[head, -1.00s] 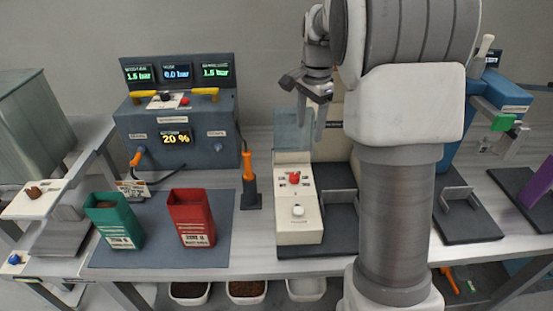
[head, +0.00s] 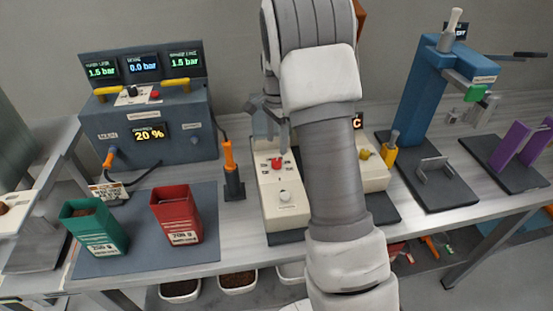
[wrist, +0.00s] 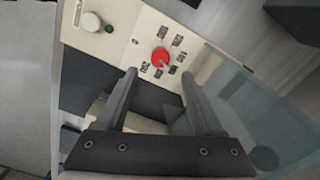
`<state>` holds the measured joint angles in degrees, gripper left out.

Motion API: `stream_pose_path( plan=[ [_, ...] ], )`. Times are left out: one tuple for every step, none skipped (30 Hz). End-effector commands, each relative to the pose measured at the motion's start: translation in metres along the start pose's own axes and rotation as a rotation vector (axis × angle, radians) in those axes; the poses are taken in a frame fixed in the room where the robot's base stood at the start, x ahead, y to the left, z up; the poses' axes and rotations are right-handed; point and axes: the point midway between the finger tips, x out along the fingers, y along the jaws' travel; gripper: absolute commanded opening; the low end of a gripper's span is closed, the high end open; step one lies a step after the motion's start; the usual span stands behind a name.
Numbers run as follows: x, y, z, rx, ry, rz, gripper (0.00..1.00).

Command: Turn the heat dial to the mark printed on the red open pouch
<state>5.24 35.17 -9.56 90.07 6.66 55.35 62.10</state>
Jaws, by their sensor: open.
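The red open pouch (head: 177,214) stands upright on a grey mat in the head view; its pale label is too small to read surely. A red dial (head: 277,163) with several small printed marks around it sits on a cream box (head: 272,215). The dial also shows in the wrist view (wrist: 160,57), but its marks are not legible. I cannot tell whether this is the heat dial, since a yellow knob (head: 364,154) sits on the cream unit to the right. My gripper (head: 270,130) is open and empty above the back of the box; in the wrist view the dial appears just beyond its fingertips (wrist: 158,72).
A green pouch (head: 95,228) stands left of the red one. A white button (head: 285,196) is at the box's front. A clear bluish panel (wrist: 240,105) is close to my right finger. An orange-handled tool (head: 231,170) stands left of the box. A blue press (head: 415,95) is at right.

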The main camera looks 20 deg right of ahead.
Motion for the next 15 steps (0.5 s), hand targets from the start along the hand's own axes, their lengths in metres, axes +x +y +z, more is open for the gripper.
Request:
stream_pose_path(
  plan=[
    [0.013, 0.001, 0.000, 0.000, -0.002, 0.004, 0.69],
    [0.019, 0.001, 0.000, 0.001, -0.002, 0.004, 0.69],
    [0.027, 0.001, 0.000, 0.001, -0.002, 0.004, 0.69],
    [0.033, 0.001, 0.000, 0.001, -0.001, 0.003, 0.69],
    [0.038, 0.001, 0.000, 0.001, -0.002, 0.004, 0.69],
    [0.045, 0.001, 0.000, 0.001, -0.001, 0.002, 0.69],
    [0.050, 0.001, 0.000, 0.000, -0.001, 0.002, 0.69],
    [0.054, 0.001, 0.000, 0.000, -0.001, 0.003, 0.69],
    [0.059, 0.000, 0.000, 0.000, -0.001, 0.002, 0.69],
    [0.062, 0.000, 0.000, 0.000, -0.001, 0.001, 0.69],
    [0.065, 0.000, 0.000, 0.000, -0.001, 0.001, 0.69],
    [0.068, 0.000, 0.000, -0.001, -0.001, 0.001, 0.69],
    [0.070, 0.000, 0.000, -0.001, -0.001, 0.001, 0.69],
    [0.072, 0.000, 0.000, -0.001, 0.000, 0.000, 0.69],
    [0.073, 0.000, 0.000, -0.001, 0.000, 0.000, 0.69]
  ],
)
